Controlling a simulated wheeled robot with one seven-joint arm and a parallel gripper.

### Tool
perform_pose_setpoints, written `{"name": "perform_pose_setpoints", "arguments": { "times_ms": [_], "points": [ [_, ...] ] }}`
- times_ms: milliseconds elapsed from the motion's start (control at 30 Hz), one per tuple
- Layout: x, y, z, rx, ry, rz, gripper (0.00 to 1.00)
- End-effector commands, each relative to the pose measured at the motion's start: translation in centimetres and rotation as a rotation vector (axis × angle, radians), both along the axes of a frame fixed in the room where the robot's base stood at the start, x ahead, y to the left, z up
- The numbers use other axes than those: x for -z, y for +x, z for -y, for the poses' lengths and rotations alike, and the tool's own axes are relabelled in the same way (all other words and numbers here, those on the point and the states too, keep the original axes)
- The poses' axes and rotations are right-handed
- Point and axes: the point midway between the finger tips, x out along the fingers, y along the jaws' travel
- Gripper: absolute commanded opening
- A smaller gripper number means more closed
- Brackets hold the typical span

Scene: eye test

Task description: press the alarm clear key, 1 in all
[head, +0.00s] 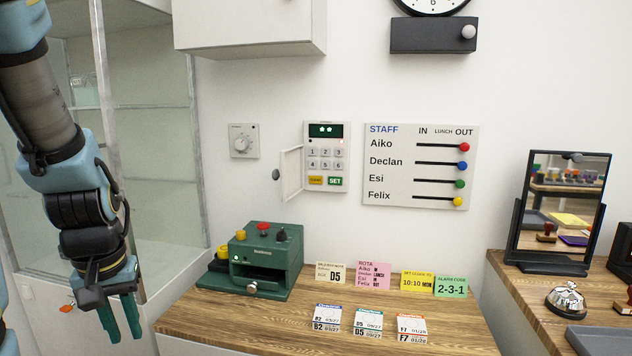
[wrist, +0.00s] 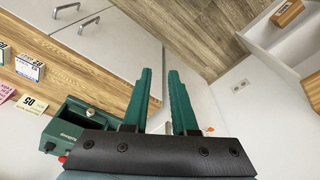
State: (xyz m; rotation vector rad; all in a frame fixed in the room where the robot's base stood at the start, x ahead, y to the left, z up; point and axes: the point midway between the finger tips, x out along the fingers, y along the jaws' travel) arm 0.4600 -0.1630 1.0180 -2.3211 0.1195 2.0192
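The alarm keypad (head: 326,157) is on the wall in the head view, its small white cover (head: 291,173) swung open to the left. Its dark display (head: 326,130) shows two pale marks. Below the number keys are a yellow key (head: 316,180), its lettering too small to read surely and likely the clear key, and a green SET key (head: 335,181). My gripper (head: 124,318) hangs low at the left, pointing down, well away from the keypad. In the wrist view its green fingers (wrist: 160,75) stand apart with nothing between them. The keypad is not in the wrist view.
A green machine (head: 265,255) stands on the wooden counter below the keypad, beside note cards including a green alarm code card (head: 450,286) reading 2-3-1. A dial (head: 243,141) and a staff board (head: 421,166) flank the keypad. A wall cabinet (head: 250,27) hangs above.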

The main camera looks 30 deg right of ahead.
Motion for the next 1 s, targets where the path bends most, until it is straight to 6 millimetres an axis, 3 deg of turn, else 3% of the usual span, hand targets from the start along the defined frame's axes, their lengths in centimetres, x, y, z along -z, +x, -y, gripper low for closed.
{"name": "perform_pose_setpoints", "arguments": {
  "times_ms": [33, 200, 1000],
  "points": [
    [0.0, 0.0, 0.0, 0.0, 0.0, 0.0, 0.19],
    [0.0, 0.0, 0.0, 0.0, 0.0, 0.0, 0.0],
    [0.0, 0.0, 0.0, 0.0, 0.0, 0.0, 0.0]
  ]
}}
